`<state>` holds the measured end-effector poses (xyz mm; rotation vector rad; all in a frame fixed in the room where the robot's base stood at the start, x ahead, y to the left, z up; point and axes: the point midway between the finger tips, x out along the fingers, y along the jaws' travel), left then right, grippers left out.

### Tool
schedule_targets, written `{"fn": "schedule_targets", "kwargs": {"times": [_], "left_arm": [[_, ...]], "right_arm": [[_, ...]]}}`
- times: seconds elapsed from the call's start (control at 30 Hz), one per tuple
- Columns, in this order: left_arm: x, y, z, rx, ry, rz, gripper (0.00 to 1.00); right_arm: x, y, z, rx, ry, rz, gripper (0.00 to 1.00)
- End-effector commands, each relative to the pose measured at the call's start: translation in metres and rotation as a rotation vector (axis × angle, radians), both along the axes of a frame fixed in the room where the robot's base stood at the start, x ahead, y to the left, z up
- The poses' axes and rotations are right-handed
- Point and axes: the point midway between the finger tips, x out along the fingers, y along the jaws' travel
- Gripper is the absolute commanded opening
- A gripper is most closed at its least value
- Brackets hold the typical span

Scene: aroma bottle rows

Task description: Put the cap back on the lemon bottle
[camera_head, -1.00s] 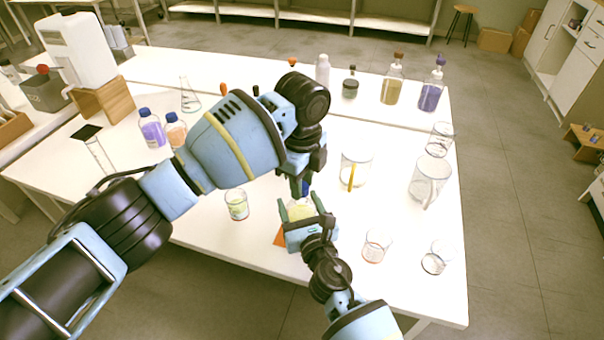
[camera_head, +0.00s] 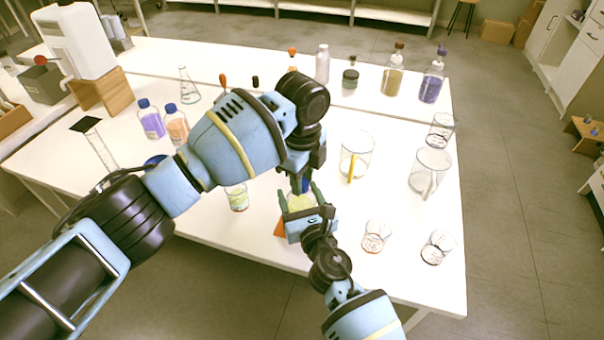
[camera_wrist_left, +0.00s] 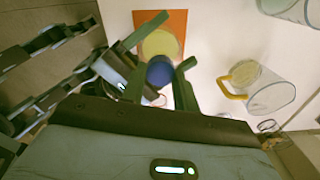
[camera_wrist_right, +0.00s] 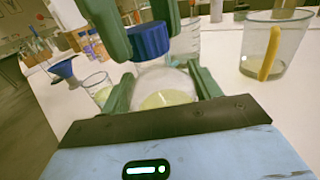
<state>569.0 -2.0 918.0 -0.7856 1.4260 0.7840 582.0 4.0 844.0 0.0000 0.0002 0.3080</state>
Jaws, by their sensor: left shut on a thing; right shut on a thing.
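The lemon bottle (camera_wrist_right: 166,90) is clear glass with pale yellow liquid. My right gripper (camera_wrist_right: 163,88) is shut on it and holds it upright near the orange mat (camera_wrist_left: 175,20); it also shows in the head view (camera_head: 298,203). The blue cap (camera_wrist_right: 149,41) is in my left gripper (camera_head: 303,186), which is shut on it from above. The cap is over the bottle's mouth, looking slightly offset in the right wrist view. I cannot tell whether it touches the neck. In the left wrist view the cap (camera_wrist_left: 160,71) covers part of the bottle (camera_wrist_left: 161,43).
A small beaker (camera_head: 238,198) stands left of the bottle. A larger beaker with a yellow handle (camera_head: 355,157) and several empty glass vessels stand to the right. Capped bottles (camera_head: 430,88) line the back. Two blue-capped bottles (camera_head: 151,122) stand at left.

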Motion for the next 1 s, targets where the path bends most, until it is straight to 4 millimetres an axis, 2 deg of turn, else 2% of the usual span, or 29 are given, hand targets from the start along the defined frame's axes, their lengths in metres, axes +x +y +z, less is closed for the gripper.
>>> {"fn": "schedule_targets", "kwargs": {"times": [0.43,1.0], "left_arm": [[0.000,0.000,0.000,0.000,0.000,0.000,0.06],[0.000,0.000,-0.010,0.001,0.001,-0.003,0.06]], "right_arm": [[0.000,-0.001,0.000,-0.001,0.001,-0.001,0.22],[0.000,-0.001,0.000,-0.001,0.001,-0.001,0.22]]}}
